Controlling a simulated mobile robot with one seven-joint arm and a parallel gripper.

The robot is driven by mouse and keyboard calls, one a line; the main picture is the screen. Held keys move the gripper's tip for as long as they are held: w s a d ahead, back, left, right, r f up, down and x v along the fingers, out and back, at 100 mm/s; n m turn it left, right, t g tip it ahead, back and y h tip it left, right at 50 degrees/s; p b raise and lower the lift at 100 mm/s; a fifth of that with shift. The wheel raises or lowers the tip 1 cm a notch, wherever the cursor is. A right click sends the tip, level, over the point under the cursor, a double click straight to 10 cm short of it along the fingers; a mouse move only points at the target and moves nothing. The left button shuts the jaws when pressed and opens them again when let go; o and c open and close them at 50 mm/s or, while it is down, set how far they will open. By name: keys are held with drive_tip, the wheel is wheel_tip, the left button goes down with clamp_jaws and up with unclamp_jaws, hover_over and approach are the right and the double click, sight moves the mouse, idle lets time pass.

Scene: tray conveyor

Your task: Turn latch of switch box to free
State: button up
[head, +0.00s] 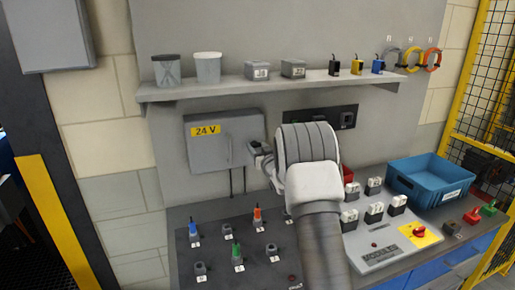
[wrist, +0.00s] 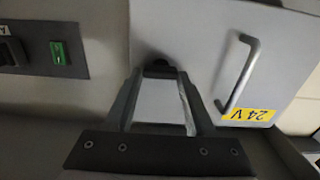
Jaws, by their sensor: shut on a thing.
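The grey switch box (head: 225,150) with a yellow 24 V label hangs on the back wall, its door closed. In the wrist view the box (wrist: 195,45) appears upside down, with a bar handle (wrist: 238,75) beside the label. My gripper (head: 258,152) is at the right edge of the box. In the wrist view my gripper (wrist: 160,75) is shut on the latch (wrist: 155,58), a small dark knob at the door's edge. The fingers hide most of the latch, so its turn angle cannot be told.
A dark panel (wrist: 45,48) with a green switch is on the wall right of the box. A shelf (head: 270,87) with cups and small boxes runs above. Below, a bench holds coloured connectors, a module board (head: 385,240) and a blue bin (head: 430,185).

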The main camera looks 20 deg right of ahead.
clamp_jaws()
drive_tip(key=shift+f+n+b, duration=0.15)
drive_tip(key=shift+n+b, duration=0.15)
drive_tip(key=shift+b, duration=0.65)
drive_tip(key=n+b, duration=0.2)
drive_tip(key=b, duration=0.2)
drive_tip(key=shift+f, duration=0.2)
drive_tip(key=n+b, duration=0.5)
drive_tip(key=b, duration=0.3)
drive_tip(key=shift+a, duration=0.15)
drive_tip(key=n+b, duration=0.5)
drive_tip(key=b, duration=0.1)
drive_tip(key=shift+a+n, duration=0.1)
drive_tip(key=shift+n, duration=0.3)
drive_tip(key=shift+r+n+b, duration=0.15)
drive_tip(key=shift+n+b, duration=1.8)
drive_tip(key=shift+n, duration=0.25)
